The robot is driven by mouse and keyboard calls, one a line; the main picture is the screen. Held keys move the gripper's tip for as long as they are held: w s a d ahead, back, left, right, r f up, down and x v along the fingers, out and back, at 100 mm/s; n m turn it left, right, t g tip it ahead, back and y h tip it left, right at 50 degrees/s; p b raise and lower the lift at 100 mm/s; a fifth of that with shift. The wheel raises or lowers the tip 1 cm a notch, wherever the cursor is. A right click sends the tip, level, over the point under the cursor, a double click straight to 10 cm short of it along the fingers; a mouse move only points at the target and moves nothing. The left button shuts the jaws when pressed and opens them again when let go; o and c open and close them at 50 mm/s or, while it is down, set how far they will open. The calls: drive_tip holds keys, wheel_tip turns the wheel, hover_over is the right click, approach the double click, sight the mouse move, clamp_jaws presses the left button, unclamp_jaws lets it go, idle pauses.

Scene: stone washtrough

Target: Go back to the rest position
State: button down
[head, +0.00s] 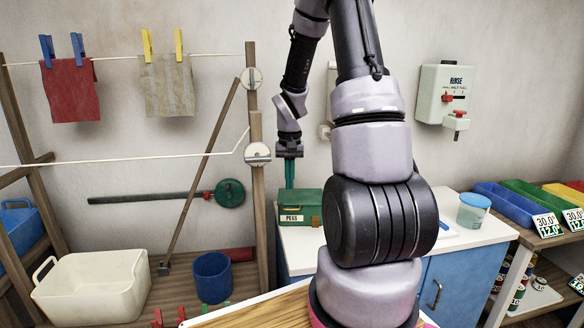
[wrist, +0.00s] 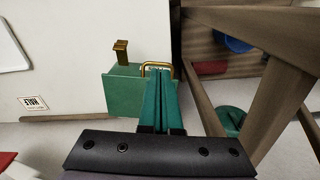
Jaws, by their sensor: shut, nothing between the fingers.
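My gripper (head: 289,184) points down at the left end of the white counter, with its teal fingers together and nothing between them. The fingertips are close to the green box (head: 301,212) labelled PEGS; I cannot tell whether they touch it. In the wrist view the shut gripper (wrist: 161,74) lies over the green box (wrist: 122,84), by its brass handle (wrist: 158,65). A brass catch (wrist: 121,48) shows on the box's other side. My arm hides the middle of the counter in the head view.
A wooden rack post (head: 257,190) stands just left of the gripper. A red cloth (head: 70,90) and a beige cloth (head: 166,86) hang pegged on a line. A rinse dispenser (head: 445,93) is on the wall. A blue-lidded tub (head: 473,212) stands on the counter (head: 300,246).

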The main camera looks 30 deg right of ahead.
wheel_tip(320, 180, up, 6)
drive_tip(key=s, duration=0.1)
drive_tip(key=shift+a+r, duration=0.25)
